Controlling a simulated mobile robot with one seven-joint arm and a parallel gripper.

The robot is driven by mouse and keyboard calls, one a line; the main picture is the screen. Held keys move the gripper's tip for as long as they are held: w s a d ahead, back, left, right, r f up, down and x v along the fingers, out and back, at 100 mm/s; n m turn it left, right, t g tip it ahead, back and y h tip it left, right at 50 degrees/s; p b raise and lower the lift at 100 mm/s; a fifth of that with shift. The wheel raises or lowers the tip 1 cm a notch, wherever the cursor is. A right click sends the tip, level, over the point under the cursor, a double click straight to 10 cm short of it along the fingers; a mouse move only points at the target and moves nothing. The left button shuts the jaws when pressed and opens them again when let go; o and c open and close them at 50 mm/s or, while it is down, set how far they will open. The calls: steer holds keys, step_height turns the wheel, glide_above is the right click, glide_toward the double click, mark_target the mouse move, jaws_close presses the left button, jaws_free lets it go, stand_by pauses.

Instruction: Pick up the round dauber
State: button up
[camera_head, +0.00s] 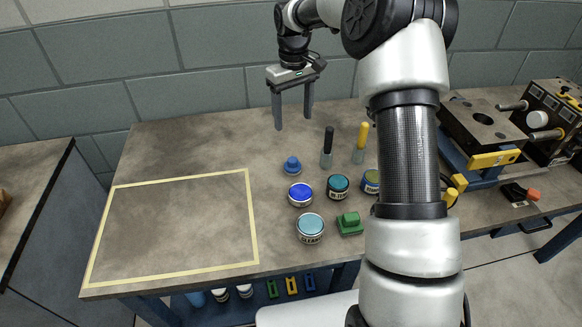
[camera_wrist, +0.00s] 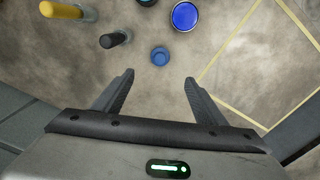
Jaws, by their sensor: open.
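The round dauber (camera_head: 292,166) is a small blue disc with a raised knob, standing upright on the workbench. It also shows in the wrist view (camera_wrist: 160,57), seen from above, just beyond the gap between the fingertips and roughly centred on it. My gripper (camera_head: 293,121) is open and empty, fingers pointing down, above the back part of the bench. In the head view it is above and behind the dauber, apart from it. Both fingers also show in the wrist view (camera_wrist: 160,78). Nothing hides the dauber in either view.
Near the dauber stand a black-handled tool (camera_head: 327,147), a yellow-handled tool (camera_head: 362,143), a blue-lidded jar (camera_head: 300,194), other paint jars and a green square block (camera_head: 350,223). A taped-off rectangle (camera_head: 180,225) at left is empty. A machine (camera_head: 485,130) stands at right.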

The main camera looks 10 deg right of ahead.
mark_target(293, 159)
step_height(293, 159, down, 18)
steer(key=b, duration=0.4)
steer(key=shift+w, duration=0.15)
steer(key=shift+r, duration=0.1)
steer(key=c, duration=1.1)
step_height(293, 159, up, 10)
steer(key=shift+p, duration=1.1)
steer(key=shift+c, duration=0.2)
steer(key=shift+o, duration=0.6)
